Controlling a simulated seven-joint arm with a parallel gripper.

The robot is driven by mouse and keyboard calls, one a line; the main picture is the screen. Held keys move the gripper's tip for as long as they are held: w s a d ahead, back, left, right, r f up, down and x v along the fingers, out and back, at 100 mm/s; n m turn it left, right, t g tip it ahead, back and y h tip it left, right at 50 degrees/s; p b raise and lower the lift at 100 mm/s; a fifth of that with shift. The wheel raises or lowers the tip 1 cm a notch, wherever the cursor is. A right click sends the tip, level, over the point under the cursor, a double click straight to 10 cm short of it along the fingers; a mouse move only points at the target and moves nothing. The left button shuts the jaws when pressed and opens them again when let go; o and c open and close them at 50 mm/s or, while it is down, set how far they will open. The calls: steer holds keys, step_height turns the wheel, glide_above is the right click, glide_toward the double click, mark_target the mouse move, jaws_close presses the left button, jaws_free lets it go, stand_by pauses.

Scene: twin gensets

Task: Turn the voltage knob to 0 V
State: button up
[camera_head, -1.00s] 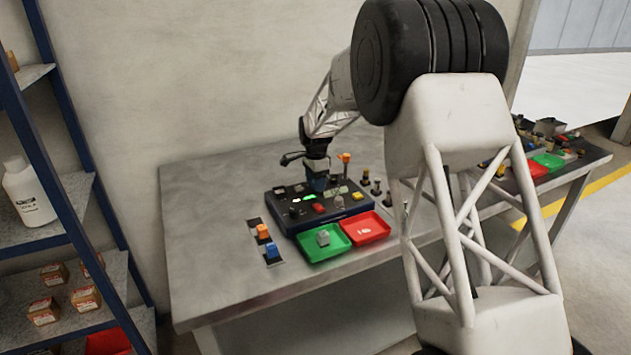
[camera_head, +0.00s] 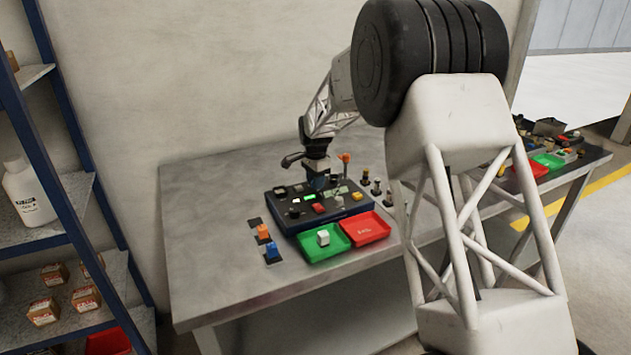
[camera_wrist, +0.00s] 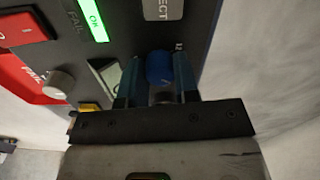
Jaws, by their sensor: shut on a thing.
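The blue knob (camera_wrist: 160,68) stands on the dark control panel (camera_wrist: 110,50), between the two fingers of my gripper (camera_wrist: 160,82) in the wrist view. My gripper is shut on this knob, one finger on each side. In the head view my gripper (camera_head: 319,182) points down onto the back part of the panel (camera_head: 345,212), and the knob is too small to make out.
A lit green OK display (camera_wrist: 93,20), a grey knob (camera_wrist: 58,84) and a red button (camera_wrist: 22,28) are also on the panel. A green tray (camera_head: 315,254) with a white block and a red tray (camera_head: 372,232) stand in front. The table's left part is clear.

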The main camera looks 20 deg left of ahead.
steer(key=n, duration=0.7)
stand_by(0.5)
steer(key=o, duration=0.9)
steer(key=shift+r, duration=0.1)
steer(key=shift+r, duration=3.8)
